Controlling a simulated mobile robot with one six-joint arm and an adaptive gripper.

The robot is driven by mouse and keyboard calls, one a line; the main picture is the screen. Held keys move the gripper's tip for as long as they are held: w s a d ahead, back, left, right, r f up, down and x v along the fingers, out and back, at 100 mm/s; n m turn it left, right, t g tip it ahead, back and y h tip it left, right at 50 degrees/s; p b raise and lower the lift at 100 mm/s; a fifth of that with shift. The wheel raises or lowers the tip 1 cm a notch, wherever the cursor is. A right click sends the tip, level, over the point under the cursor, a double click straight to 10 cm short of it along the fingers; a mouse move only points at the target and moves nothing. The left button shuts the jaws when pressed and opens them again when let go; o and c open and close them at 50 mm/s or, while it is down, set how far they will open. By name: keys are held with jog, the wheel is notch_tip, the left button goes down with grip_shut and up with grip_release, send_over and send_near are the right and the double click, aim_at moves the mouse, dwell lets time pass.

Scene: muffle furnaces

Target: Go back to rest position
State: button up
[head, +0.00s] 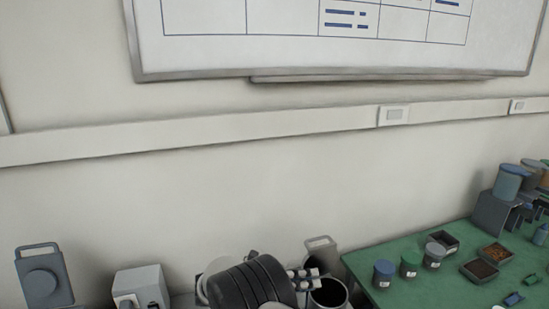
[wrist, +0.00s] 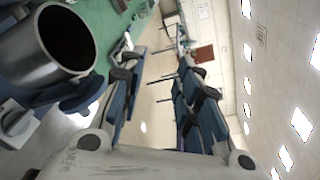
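My gripper (head: 305,280) shows at the bottom middle of the head view, at the end of my black arm. Its small white and dark parts sit at the rim of a dark open metal pot (head: 328,293); I cannot tell whether they touch. In the wrist view, a grey open cylinder (wrist: 62,42) fills the upper left. The pale gripper body lies along the bottom edge of that view.
The green table (head: 395,297) at right bears lidded jars (head: 410,264), small trays (head: 479,270) and a grey stand (head: 492,213). A grey handled item (head: 42,277) and a pale box (head: 141,286) stand at lower left.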

jog(key=s+d+r+m+g+y+b, duration=0.2)
jog(key=s+d+r+m+y, duration=0.25)
jog(key=s+m, duration=0.35)
jog(key=s+d+r+m+g+y+b, duration=0.25)
jog(key=s+d+m+y, duration=0.2)
jog(key=s+m, duration=0.3)
jog(key=s+a+f+m+t+y+b, duration=0.1)
jog(key=s+m+t+y+b, duration=0.1)
jog(key=s+m, duration=0.6)
jog(key=s+a+f+m+t+y+b, duration=0.2)
jog(key=s+m+y, duration=0.3)
jog(key=s+m, duration=0.3)
jog(key=shift+s+t+b, duration=0.8)
jog(key=shift+s+t, duration=0.05)
jog(key=shift+s, duration=0.05)
jog(key=shift+a+f+m, duration=0.1)
jog(key=shift+a+m, duration=0.05)
jog(key=shift+m, duration=0.1)
